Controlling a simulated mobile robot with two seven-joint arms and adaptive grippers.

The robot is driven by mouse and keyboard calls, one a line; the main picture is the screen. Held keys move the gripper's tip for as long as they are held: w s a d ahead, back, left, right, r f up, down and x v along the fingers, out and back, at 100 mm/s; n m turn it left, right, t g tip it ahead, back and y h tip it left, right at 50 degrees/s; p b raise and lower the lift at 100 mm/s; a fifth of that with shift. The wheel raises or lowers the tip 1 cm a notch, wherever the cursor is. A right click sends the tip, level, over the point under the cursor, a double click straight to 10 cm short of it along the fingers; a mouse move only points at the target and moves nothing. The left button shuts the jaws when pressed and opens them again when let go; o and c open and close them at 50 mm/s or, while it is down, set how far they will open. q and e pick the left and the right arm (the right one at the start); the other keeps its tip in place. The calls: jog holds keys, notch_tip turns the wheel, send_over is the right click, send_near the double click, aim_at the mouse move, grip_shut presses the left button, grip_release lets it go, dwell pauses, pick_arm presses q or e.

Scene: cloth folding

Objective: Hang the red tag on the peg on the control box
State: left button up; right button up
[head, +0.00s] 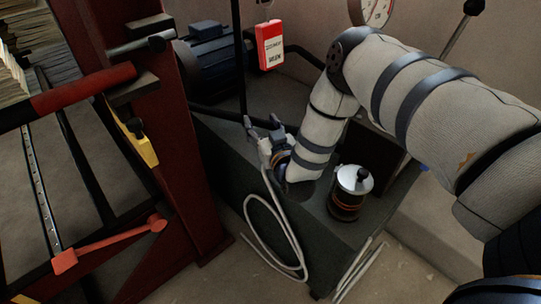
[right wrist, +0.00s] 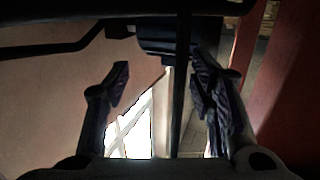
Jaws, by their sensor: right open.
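The red tag (head: 271,47), with a white label and dark print, hangs upright at the top middle of the head view, just right of a thin black vertical rod (head: 239,55). My right gripper (head: 262,122) is below the tag and apart from it. In the right wrist view the right gripper (right wrist: 160,82) is open, and a dark vertical rod (right wrist: 181,60) shows between its fingers. The tag cannot be made out in that view. I cannot clearly tell the control box or its peg. My left gripper is not in view.
A dark green bench (head: 335,235) lies beneath my right arm, with a silver-lidded canister (head: 346,205) on it. A dark motor (head: 213,55) stands behind. A red frame post (head: 177,150) stands at left. A white cable (head: 262,240) loops in front. A gauge (head: 374,10) shows at the top.

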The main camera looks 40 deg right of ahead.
jog(key=s+a+f+n+g+y+p, duration=0.15)
jog(key=s+a+f+g+y, duration=0.3)
jog(key=s, duration=0.75)
jog(key=s+a+f+n+g+y+p, duration=0.1)
jog(key=s+a+f+g+p, duration=0.3)
jog(key=s+a, duration=0.6)
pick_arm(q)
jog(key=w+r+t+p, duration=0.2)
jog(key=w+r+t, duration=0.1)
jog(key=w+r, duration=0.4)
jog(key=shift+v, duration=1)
pick_arm(e)
jog(key=s+r+g, duration=0.1)
jog(key=s+g, duration=0.4)
jog(key=s, duration=0.9)
jog(key=s+d+r+g, duration=0.1)
jog(key=s+g, duration=0.4)
jog(key=s, duration=0.9)
jog(key=shift+s+r+n+g, duration=0.2)
jog(key=shift+r+n+g, duration=0.15)
jog(key=shift+r, duration=0.2)
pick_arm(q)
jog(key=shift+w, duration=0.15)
pick_arm(e)
jog(key=shift+w, duration=0.1)
